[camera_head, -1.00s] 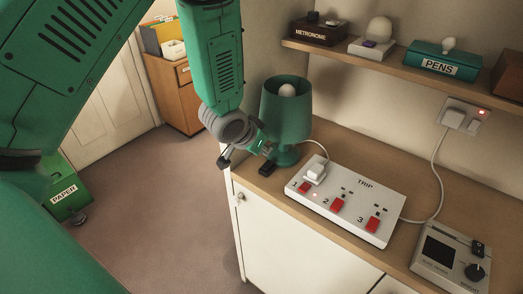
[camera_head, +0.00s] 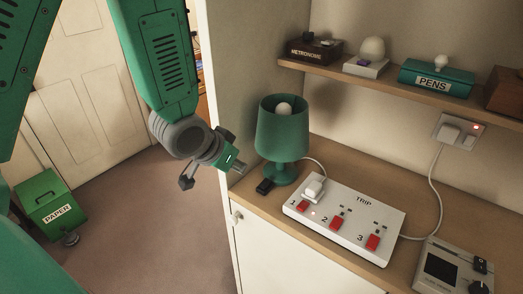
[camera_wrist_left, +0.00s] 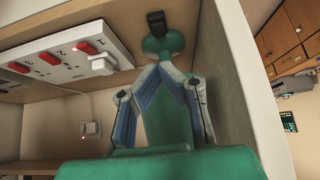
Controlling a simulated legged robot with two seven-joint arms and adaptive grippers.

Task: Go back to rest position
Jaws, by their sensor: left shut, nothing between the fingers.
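My left gripper (camera_head: 214,166) hangs from the green arm in the head view, left of the green lamp (camera_head: 282,138) and beside the counter's left end. It is shut and empty. In the wrist view, the blue-grey fingers of the left gripper (camera_wrist_left: 160,70) meet at their tips in front of the lamp (camera_wrist_left: 161,45). The lamp stands upright on the counter, apart from the gripper in the head view. My right gripper is not in view.
The wooden counter (camera_head: 312,238) holds a white switch box (camera_head: 352,211) with a plug in it, a small black object (camera_head: 264,187) and a grey device (camera_head: 447,270). A shelf (camera_head: 385,78) runs above. A green paper bin (camera_head: 48,205) stands on the open floor at left.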

